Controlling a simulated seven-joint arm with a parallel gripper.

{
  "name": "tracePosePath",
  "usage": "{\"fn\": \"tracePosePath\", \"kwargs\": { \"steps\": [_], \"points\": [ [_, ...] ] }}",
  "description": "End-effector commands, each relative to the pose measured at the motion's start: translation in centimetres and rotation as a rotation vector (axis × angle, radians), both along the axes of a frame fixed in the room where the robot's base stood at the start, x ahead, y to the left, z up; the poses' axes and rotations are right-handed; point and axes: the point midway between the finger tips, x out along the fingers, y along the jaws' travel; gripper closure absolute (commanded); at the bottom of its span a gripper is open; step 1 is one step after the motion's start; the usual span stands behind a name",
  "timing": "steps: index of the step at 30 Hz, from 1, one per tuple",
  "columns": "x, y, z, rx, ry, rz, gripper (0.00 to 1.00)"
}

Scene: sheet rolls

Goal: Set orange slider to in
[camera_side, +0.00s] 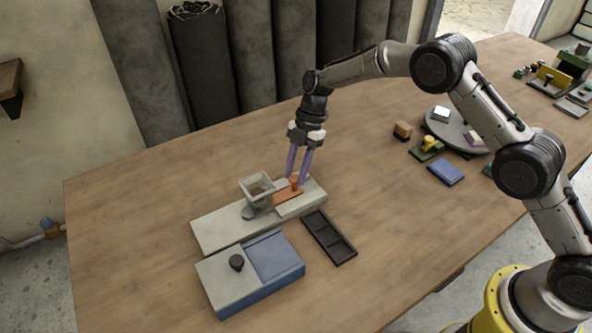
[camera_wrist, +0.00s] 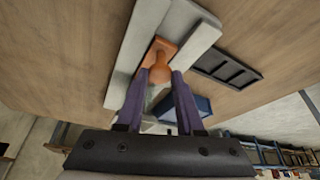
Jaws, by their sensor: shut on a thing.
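The orange slider (camera_side: 288,196) is a flat orange plate with an upright knob, set in a channel of a long pale grey base. Its knob (camera_side: 294,183) stands at the right part of the base, and the slider also shows in the wrist view (camera_wrist: 158,58). My gripper (camera_side: 298,180) reaches down from above with purple fingers, one on each side of the knob. In the wrist view the fingertips (camera_wrist: 162,76) close on the orange knob. The slider's left end lies near a grey square hopper (camera_side: 257,188), which hides part of the channel.
A round turntable (camera_side: 457,130) and small blocks are farther right. Bare table surrounds the base's left.

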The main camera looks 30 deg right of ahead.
Motion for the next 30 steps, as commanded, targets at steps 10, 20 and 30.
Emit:
{"fn": "tracePosePath", "kwargs": {
  "steps": [10, 20, 30],
  "points": [
    [0.1, 0.4, 0.1, 0.001, -0.002, 0.001, 1.00],
    [0.1, 3.9, 0.2, 0.002, -0.004, 0.000, 1.00],
    [0.1, 4.0, 0.1, 0.004, -0.004, -0.001, 0.37]
  ]
}}
